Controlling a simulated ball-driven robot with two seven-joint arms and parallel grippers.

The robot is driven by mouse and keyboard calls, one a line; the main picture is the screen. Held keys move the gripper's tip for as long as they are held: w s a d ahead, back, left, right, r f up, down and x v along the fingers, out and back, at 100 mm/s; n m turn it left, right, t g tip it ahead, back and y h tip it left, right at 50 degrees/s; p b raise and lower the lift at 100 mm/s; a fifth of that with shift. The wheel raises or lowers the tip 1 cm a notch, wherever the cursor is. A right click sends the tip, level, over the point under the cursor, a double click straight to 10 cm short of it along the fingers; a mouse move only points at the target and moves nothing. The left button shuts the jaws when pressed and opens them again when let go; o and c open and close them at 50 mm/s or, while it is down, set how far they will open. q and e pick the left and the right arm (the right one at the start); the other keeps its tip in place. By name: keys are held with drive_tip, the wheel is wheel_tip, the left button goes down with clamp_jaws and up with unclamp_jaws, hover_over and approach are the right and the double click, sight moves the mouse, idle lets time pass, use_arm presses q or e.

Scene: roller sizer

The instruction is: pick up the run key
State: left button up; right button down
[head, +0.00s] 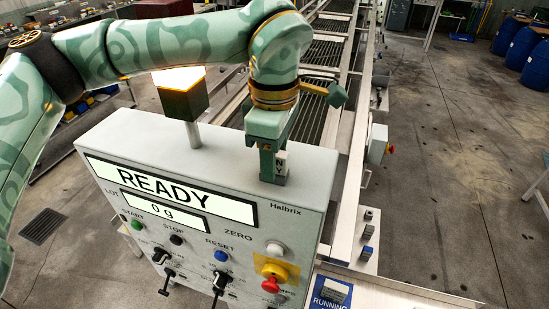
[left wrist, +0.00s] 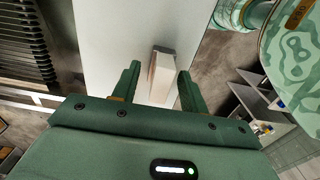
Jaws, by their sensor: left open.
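A small pale block with a grey side (left wrist: 163,75), which may be the run key, stands on top of the grey control console (head: 120,130). In the head view the block (head: 282,163) is partly hidden by my left gripper (head: 272,172). My left gripper points down at the console top, near its right end. In the left wrist view the open fingers (left wrist: 156,85) are on either side of the block's near part, with gaps visible. I cannot tell if they touch it. My right gripper is not in view.
The console front has a READY display (head: 165,188), buttons, black switches and a red stop knob (head: 270,285). An amber lamp (head: 182,92) rises behind its top, close to my left arm. A blue RUNNING plate (head: 330,297) lies lower right. Roller conveyors run behind; blue barrels (head: 515,40) stand far right.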

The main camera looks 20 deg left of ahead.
use_arm(q)
drive_tip(key=shift+s, duration=0.1)
clamp_jaws()
drive_tip(key=shift+r, duration=0.1)
drive_tip(key=shift+r+b, duration=0.4)
drive_tip(key=shift+r, duration=0.05)
drive_tip(key=s+d+r+b, duration=0.1)
drive_tip(key=s+r+b, duration=0.4)
drive_tip(key=s+r, duration=0.7)
drive_tip(key=shift+s, duration=0.95)
drive_tip(key=shift+d, duration=0.1)
